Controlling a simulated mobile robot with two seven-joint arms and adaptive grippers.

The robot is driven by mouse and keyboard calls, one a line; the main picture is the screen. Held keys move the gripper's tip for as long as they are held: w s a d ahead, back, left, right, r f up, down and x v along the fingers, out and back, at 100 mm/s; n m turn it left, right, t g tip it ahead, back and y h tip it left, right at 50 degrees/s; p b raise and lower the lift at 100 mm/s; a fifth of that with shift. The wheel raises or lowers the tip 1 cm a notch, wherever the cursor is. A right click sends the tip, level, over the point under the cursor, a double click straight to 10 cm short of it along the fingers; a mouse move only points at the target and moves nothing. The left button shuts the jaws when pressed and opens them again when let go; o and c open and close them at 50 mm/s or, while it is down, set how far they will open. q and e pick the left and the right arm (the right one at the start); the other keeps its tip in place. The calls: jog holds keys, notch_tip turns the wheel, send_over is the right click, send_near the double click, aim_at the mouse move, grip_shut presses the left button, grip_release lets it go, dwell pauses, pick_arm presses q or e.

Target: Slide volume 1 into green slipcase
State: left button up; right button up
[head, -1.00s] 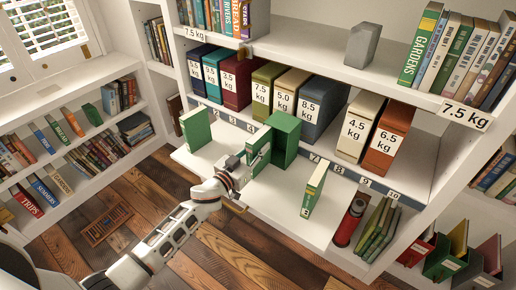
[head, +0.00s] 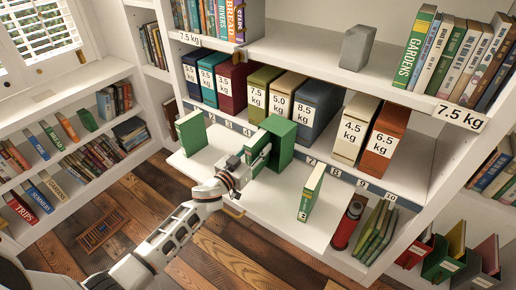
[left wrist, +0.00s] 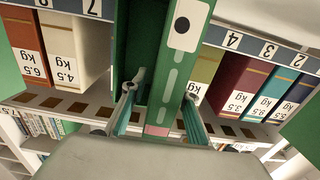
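The green slipcase (head: 284,132) stands upright on the white pull-out shelf, and its dark open side shows in the left wrist view (left wrist: 142,35). My left gripper (head: 262,152) is shut on a green volume (head: 254,146) in front of the slipcase. In the left wrist view this volume (left wrist: 176,75), with one black dot on a white label, stands between my fingertips (left wrist: 161,86). It overlaps the right side of the slipcase opening; I cannot tell whether its far edge is inside. My right gripper is not in view.
Another green volume (head: 191,132) stands to the left and one marked 3 (head: 311,192) to the right on the pull-out shelf (head: 277,208). Weight-labelled boxes, such as the dark blue one (head: 317,105), line the back. A grey block (head: 356,47) sits on the shelf above.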

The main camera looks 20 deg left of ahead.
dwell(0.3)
pick_arm(q)
jog(key=v, duration=1.2)
jog(key=shift+r, duration=0.15)
jog(key=shift+c, duration=0.4)
